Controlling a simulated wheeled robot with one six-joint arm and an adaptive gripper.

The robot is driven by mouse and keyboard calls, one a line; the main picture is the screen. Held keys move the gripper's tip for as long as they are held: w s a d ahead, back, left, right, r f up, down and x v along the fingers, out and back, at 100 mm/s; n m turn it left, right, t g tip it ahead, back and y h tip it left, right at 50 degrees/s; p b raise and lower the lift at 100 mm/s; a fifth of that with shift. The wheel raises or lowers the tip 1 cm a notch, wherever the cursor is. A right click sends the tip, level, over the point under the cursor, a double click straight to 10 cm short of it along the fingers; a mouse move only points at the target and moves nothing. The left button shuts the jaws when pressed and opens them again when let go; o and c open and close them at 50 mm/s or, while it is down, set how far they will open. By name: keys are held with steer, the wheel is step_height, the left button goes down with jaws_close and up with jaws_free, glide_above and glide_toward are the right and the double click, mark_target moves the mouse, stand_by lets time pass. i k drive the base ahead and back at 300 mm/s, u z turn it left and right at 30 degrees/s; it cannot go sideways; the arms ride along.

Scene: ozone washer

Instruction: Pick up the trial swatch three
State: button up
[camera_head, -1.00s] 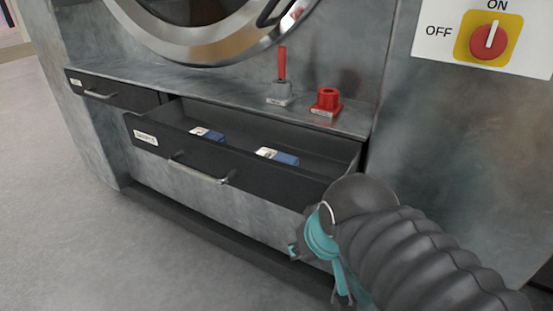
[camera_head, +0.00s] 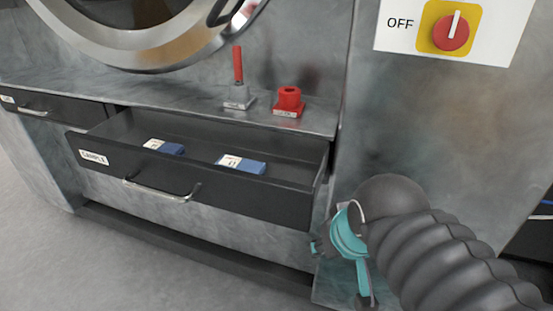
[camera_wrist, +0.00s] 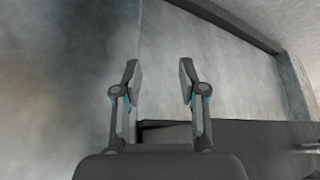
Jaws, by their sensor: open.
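Two blue swatches with pale labels lie flat in the open drawer labelled SAMPLE (camera_head: 232,199). One swatch (camera_head: 170,149) is at the left and the other swatch (camera_head: 250,167) is nearer the middle. The label print is too small for me to tell surely which is trial swatch three. My gripper (camera_head: 338,272) is outside the drawer, to the right of its front and lower. In the wrist view my gripper (camera_wrist: 158,80) is open, with nothing between its fingers. No swatch shows in that view.
A ledge above the drawer holds a grey block with a red rod (camera_head: 238,68) and a red socket-like piece (camera_head: 288,98). The drawer's handle (camera_head: 160,191) juts forward. A closed drawer (camera_head: 45,107) is at left. A red rotary switch (camera_head: 451,31) is at upper right.

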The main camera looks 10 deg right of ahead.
mark_target(253, 167)
steer(key=z, duration=3.25)
steer(key=k, duration=1.95)
steer(key=u, duration=1.7)
